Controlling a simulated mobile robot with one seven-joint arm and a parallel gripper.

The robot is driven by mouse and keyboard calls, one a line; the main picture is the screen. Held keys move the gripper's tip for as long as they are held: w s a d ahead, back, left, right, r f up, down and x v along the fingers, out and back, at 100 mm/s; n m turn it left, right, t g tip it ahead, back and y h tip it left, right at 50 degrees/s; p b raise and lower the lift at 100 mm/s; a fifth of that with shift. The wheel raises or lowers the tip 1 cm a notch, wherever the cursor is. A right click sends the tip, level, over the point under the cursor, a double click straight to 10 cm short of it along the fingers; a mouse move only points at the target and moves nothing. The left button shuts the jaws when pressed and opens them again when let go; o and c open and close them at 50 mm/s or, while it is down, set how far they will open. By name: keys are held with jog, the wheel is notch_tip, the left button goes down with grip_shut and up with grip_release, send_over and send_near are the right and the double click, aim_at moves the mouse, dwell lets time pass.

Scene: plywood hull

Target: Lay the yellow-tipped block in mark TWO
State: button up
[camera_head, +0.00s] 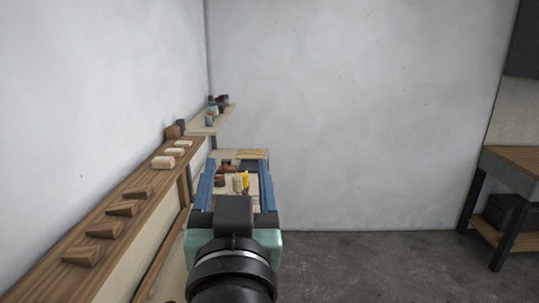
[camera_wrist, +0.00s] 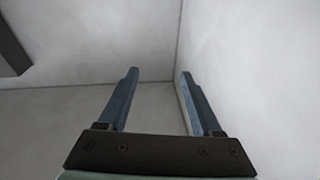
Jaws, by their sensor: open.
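My gripper (camera_head: 237,166) points away from the head camera with its two blue fingers spread. In the wrist view my gripper (camera_wrist: 159,74) is open, with nothing between the fingers and only pale wall beyond. A small yellow piece (camera_head: 245,180) shows between the fingers in the head view, on a light surface beyond or below them. It may be the yellow-tipped block, but it is too small to be sure. No mark TWO can be read in either view.
A long wooden ledge (camera_head: 120,238) runs along the left wall, bearing several brown wedges (camera_head: 104,229) and pale blocks (camera_head: 163,162). A small shelf (camera_head: 204,127) with jars is in the corner. A workbench (camera_head: 515,165) stands at right. Floor (camera_head: 370,260) between is clear.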

jog(key=s+d+r+t+h, duration=0.1)
jog(key=s+d+r+t, duration=0.1)
jog(key=s+r, duration=0.3)
jog(key=s+d+r+t, duration=0.2)
jog(key=s+r+t, duration=0.3)
jog(key=r, duration=0.8)
jog(key=shift+s+t+h, duration=0.3)
jog(key=shift+s+h, duration=0.1)
jog(key=shift+s, duration=0.05)
jog(key=shift+r, duration=0.1)
